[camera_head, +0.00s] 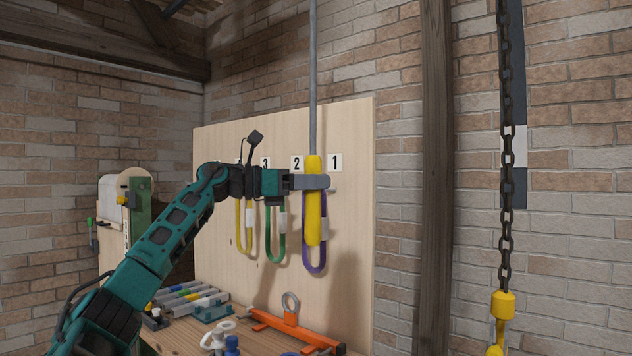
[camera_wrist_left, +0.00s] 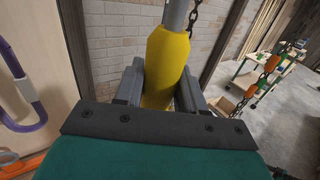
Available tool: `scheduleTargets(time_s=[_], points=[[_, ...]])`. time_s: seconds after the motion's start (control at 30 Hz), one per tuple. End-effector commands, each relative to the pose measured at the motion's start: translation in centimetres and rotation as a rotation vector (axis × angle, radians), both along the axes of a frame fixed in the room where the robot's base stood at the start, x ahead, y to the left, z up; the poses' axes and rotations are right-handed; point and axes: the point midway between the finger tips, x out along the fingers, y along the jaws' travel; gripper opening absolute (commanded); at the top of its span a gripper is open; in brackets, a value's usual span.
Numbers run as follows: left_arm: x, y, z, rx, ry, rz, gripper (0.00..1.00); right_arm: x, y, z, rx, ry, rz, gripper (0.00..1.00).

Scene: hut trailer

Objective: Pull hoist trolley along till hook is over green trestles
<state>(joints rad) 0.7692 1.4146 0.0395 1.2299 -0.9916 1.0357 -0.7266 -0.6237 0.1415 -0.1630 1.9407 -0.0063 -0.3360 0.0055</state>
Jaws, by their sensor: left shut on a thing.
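A yellow handle (camera_head: 314,225) hangs upright at the lower end of a grey rod (camera_head: 313,80). My left gripper (camera_head: 314,182) is shut around the handle's upper part; the left wrist view shows the yellow handle (camera_wrist_left: 166,65) between both fingers. A dark chain (camera_head: 506,150) hangs at the right of the head view, with a yellow hook block (camera_head: 503,304) at its lower end. The hook itself is cut off by the bottom edge. The trolley is out of view. Green supports under a cluttered top (camera_wrist_left: 258,72) show at the right of the wrist view; I cannot tell whether these are the trestles.
A plywood board (camera_head: 350,240) with numbered labels and coloured slings stands behind the handle. Below it, a wooden bench (camera_head: 190,325) carries tools and an orange clamp-like piece (camera_head: 290,325). A dark wooden post (camera_head: 435,180) stands between the board and the chain.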

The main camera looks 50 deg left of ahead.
Motion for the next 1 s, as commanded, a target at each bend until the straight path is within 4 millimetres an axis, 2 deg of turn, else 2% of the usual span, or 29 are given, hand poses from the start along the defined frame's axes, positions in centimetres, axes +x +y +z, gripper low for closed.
scheduleTargets(time_s=[0.6,0.63,0.83,1.0], points=[[-0.14,0.36,0.25,-0.001,-0.006,0.005,0.0,-0.07,-0.07,0.04,-0.002,0.002,0.001,0.59],[-0.14,0.37,0.26,0.0,-0.006,0.005,0.4,-0.08,-0.07,0.04,-0.002,0.002,0.001,0.59],[-0.11,0.26,0.17,-0.001,-0.004,0.002,0.59,-0.09,-0.09,0.02,-0.002,0.003,0.001,0.59],[-0.06,0.15,0.05,0.0,-0.001,-0.002,0.59,-0.11,-0.08,0.0,-0.002,0.003,0.001,0.59]])
